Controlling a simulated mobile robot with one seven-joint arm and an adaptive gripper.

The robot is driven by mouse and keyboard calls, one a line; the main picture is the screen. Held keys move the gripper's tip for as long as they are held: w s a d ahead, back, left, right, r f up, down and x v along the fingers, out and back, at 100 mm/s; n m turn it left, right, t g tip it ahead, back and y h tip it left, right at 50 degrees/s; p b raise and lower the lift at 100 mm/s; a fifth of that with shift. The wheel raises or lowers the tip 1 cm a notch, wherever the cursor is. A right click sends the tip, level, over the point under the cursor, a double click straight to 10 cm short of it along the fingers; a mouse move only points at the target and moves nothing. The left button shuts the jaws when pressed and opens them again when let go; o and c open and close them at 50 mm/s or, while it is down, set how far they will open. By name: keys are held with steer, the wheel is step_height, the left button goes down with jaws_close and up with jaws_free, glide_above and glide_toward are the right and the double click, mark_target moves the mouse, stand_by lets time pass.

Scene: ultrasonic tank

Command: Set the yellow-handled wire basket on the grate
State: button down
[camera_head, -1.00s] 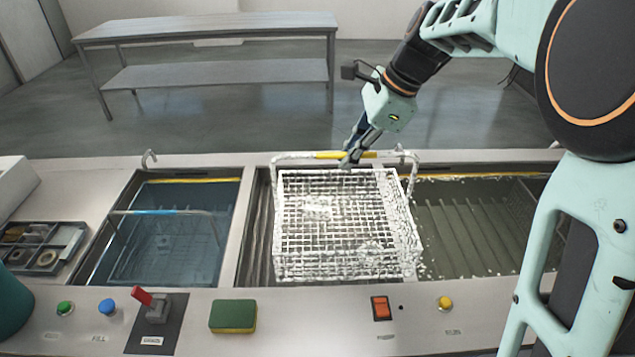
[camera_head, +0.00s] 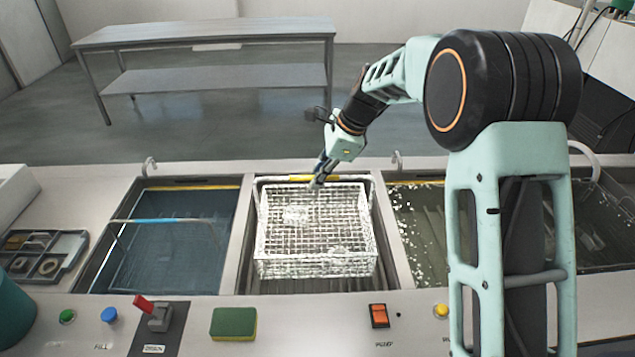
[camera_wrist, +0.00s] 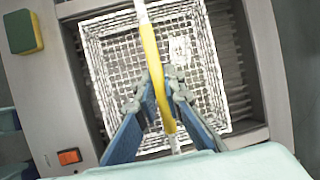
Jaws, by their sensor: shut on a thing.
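The wire basket (camera_head: 316,262) is white and hangs level at the middle bay of the counter. Its yellow handle (camera_head: 318,178) is at the back, and my gripper (camera_head: 317,184) is shut on it. In the wrist view the yellow handle (camera_wrist: 152,62) runs between the two fingers of my gripper (camera_wrist: 160,92), with the basket (camera_wrist: 205,60) below. The grate (camera_head: 384,262) is a ribbed surface in the middle bay, partly visible beside the basket. I cannot tell whether the basket's bottom touches it.
A left tank (camera_head: 170,245) holds another basket with a blue handle (camera_head: 152,220). A right tank (camera_head: 425,240) holds murky liquid with white bits.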

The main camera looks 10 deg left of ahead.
steer(key=shift+w+f, duration=0.1)
steer(key=shift+f, duration=0.6)
steer(key=c, duration=2)
jaws_free()
steer(key=shift+d+f, duration=0.1)
steer(key=shift+c, duration=0.2)
steer(key=v, duration=1.2)
